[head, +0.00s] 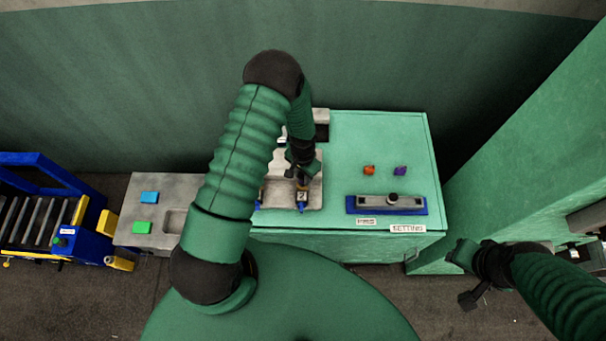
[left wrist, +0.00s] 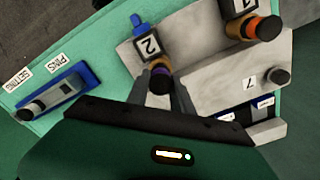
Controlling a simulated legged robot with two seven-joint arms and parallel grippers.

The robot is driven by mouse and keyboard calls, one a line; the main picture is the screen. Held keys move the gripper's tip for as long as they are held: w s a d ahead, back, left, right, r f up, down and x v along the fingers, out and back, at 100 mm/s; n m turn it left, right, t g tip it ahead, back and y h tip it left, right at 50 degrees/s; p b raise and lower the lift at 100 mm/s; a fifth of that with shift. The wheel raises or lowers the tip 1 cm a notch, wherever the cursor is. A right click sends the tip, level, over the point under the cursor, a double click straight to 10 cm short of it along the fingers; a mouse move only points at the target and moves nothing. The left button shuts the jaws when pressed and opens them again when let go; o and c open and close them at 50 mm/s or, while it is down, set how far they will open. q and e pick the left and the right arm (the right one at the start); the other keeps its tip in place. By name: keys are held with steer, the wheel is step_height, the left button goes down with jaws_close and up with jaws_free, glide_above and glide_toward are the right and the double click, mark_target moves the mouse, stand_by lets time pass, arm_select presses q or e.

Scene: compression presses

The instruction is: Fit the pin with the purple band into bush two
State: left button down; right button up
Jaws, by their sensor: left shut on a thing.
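My left gripper (head: 301,172) is shut on a pin (left wrist: 161,80) with a dark head and a purple band, seen between the fingers in the left wrist view. The pin is beside the number 2 label (left wrist: 149,45) on the grey fixture plate (left wrist: 190,28). Bush two itself is hidden by the pin and fingers, so I cannot tell how deep the pin sits. In the head view the number 2 label (head: 303,196) shows just below the gripper. My right gripper (head: 466,275) is open and empty, at the lower right, off the bench.
A pin with an orange band (left wrist: 264,28) stands by the number 1 label. A dark-headed pin (left wrist: 277,77) stands on a neighbouring grey block.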

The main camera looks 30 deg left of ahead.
arm_select(q)
steer(key=shift+f+b, duration=0.9)
steer(key=shift+f, duration=0.25)
steer(key=c, duration=1)
jaws_free()
steer(key=shift+c, duration=0.2)
step_height(320, 180, up, 17)
steer(key=b, duration=0.3)
steer(key=shift+f, duration=0.1)
